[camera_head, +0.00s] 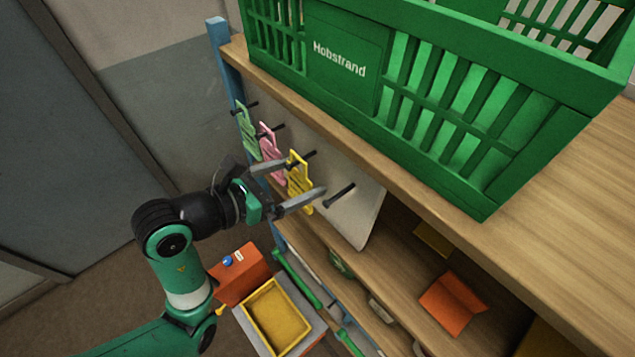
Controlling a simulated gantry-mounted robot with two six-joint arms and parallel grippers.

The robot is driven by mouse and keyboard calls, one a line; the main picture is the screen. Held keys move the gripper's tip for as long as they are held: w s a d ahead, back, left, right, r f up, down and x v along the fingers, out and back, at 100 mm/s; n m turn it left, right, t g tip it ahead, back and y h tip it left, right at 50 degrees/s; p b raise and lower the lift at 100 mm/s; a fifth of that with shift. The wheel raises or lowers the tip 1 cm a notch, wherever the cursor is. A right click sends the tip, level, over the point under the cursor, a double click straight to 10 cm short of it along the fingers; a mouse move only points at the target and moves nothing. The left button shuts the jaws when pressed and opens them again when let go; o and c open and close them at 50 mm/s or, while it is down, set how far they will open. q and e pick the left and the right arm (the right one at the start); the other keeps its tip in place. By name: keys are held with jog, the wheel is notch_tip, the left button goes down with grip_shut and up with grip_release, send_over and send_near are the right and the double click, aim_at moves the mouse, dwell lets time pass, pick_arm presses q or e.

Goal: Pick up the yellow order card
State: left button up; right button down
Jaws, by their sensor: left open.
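The yellow order card (299,181) hangs on a dark peg on the pale board at the shelf's front. A pink card (270,155) and a green card (248,133) hang on pegs to its left. My left gripper (305,178) is open, with its two fingers reaching toward the yellow card, one on each side of it in the picture. I cannot tell whether the fingers touch the card. My right gripper is not in view.
A large green crate (345,62) marked "Hobstrand" stands on the wooden shelf top (420,165). A bare peg (339,196) sticks out right of the yellow card. Below are a yellow tray (277,318), an orange box (240,274) and an orange item (453,301) on a lower shelf.

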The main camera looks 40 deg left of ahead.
pick_arm(q)
jog(key=shift+w+f, duration=0.1)
jog(key=shift+w, duration=0.35)
jog(key=shift+s, duration=0.15)
jog(key=c, duration=1)
